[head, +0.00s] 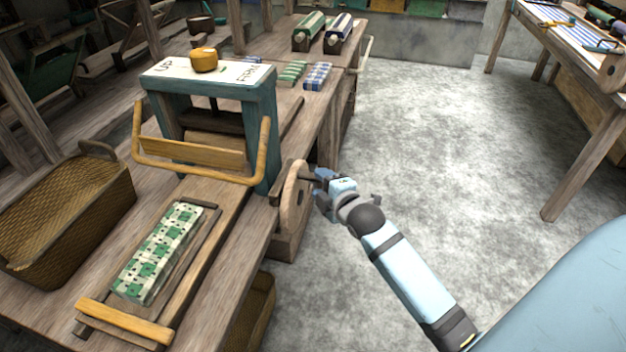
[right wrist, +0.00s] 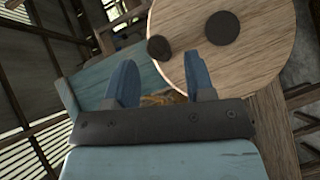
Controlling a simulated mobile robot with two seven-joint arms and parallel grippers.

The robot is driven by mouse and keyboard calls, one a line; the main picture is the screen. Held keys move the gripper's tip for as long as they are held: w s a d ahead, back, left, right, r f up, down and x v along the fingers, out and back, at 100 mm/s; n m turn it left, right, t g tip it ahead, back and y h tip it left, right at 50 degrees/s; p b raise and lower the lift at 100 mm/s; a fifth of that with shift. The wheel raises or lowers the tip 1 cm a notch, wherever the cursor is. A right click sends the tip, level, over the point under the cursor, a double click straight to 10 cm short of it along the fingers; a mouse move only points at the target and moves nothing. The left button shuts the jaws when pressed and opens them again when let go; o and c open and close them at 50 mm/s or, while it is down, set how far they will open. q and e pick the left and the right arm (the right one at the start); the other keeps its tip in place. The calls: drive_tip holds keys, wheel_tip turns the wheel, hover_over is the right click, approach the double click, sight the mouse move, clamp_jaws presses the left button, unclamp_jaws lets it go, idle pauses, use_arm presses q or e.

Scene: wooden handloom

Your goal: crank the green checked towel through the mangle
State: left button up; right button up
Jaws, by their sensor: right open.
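The green checked towel (head: 163,248) lies flat in a wooden tray on the bench, in front of the mangle (head: 266,112). The mangle has a teal frame, a white top and a wooden bail across its front. Its round wooden crank wheel (head: 292,205) is on the right side. In the right wrist view the wheel (right wrist: 262,50) carries a dark crank knob (right wrist: 158,47) near its rim and a dark hub (right wrist: 222,27). My right gripper (head: 318,182) is open beside the wheel, its fingers (right wrist: 162,80) pointing towards the knob. Contact cannot be told. My left gripper is out of view.
A wicker basket (head: 70,215) stands on the bench at left. An orange weight (head: 204,60) sits on the mangle's top. Folded green (head: 291,72) and blue (head: 317,76) checked cloths lie behind it. Open floor (head: 430,130) lies right of the bench.

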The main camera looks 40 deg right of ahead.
sight(316, 180)
drive_tip(key=shift+x, duration=2.15)
drive_tip(key=shift+c, duration=0.4)
clamp_jaws()
